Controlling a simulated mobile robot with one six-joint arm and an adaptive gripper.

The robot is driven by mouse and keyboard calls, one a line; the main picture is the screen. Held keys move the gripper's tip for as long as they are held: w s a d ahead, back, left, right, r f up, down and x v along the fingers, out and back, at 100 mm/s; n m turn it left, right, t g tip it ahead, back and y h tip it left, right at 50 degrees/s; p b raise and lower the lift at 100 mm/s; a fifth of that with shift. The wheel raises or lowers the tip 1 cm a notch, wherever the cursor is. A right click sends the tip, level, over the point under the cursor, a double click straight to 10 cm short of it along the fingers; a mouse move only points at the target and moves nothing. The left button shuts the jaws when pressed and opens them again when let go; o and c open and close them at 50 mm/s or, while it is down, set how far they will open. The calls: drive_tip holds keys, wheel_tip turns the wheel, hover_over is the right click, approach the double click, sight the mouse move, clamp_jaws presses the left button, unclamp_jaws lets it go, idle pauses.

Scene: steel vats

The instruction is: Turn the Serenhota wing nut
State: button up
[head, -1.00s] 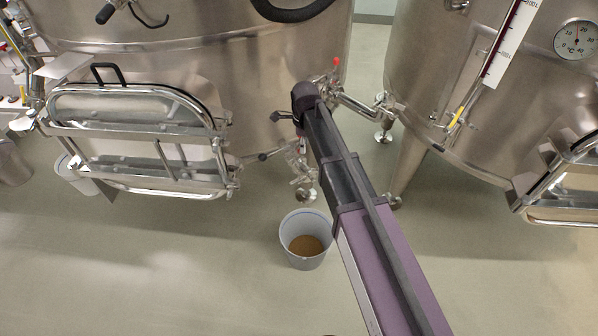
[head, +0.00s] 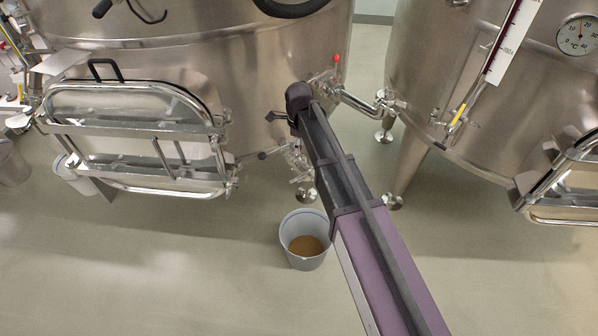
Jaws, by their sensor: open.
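No part in view is clearly marked Serenhota, and I cannot tell which fitting is the wing nut. The left steel vat (head: 200,60) has a rectangular door (head: 135,130) with metal bars across it. A dark-ended clamp handle (head: 268,154) sticks out to the right of that door. My purple and dark arm part reaches up from the bottom right and ends in front of the left vat's lower right side, covering some fittings there. My gripper does not show clearly in this view.
A bucket (head: 289,232) with brown contents stands on the floor below the left vat's outlet. A pipe with a red-tipped valve (head: 336,59) sits behind my arm. The right vat (head: 430,70) carries a dial thermometer (head: 577,35). The floor in front is largely clear.

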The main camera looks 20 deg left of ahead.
sight(299, 174)
drive_tip(key=shift+f+b, duration=5.8)
drive_tip(key=shift+f, duration=0.25)
clamp_jaws()
